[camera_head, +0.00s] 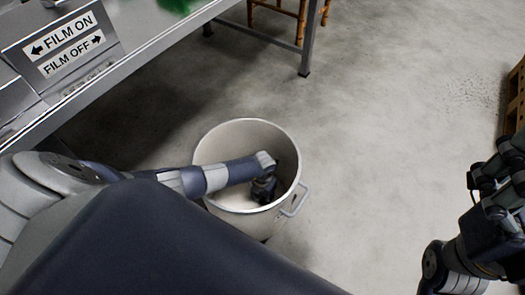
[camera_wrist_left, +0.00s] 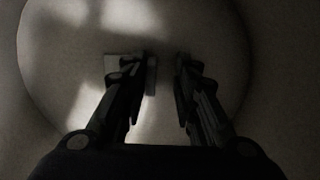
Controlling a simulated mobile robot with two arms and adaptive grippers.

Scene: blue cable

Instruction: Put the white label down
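My left gripper (camera_head: 263,188) is down inside a round, pale bin (camera_head: 221,144). A small pale, flat piece (camera_wrist_left: 112,62) shows by the left fingertip, against the dim bin floor. It may be the white label; it is too dark to tell whether it touches the finger. The head view does not show the label. My right gripper (camera_head: 497,185) is at the right edge, away from the bin, and its fingers cannot be read clearly.
The bin has a side handle (camera_head: 297,200) and its wall surrounds my left gripper. A metal table (camera_head: 140,55) with a "FILM ON / FILM OFF" sign (camera_head: 66,43) is at the upper left. A wooden pallet (camera_head: 515,100) is at the right. The concrete floor between is clear.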

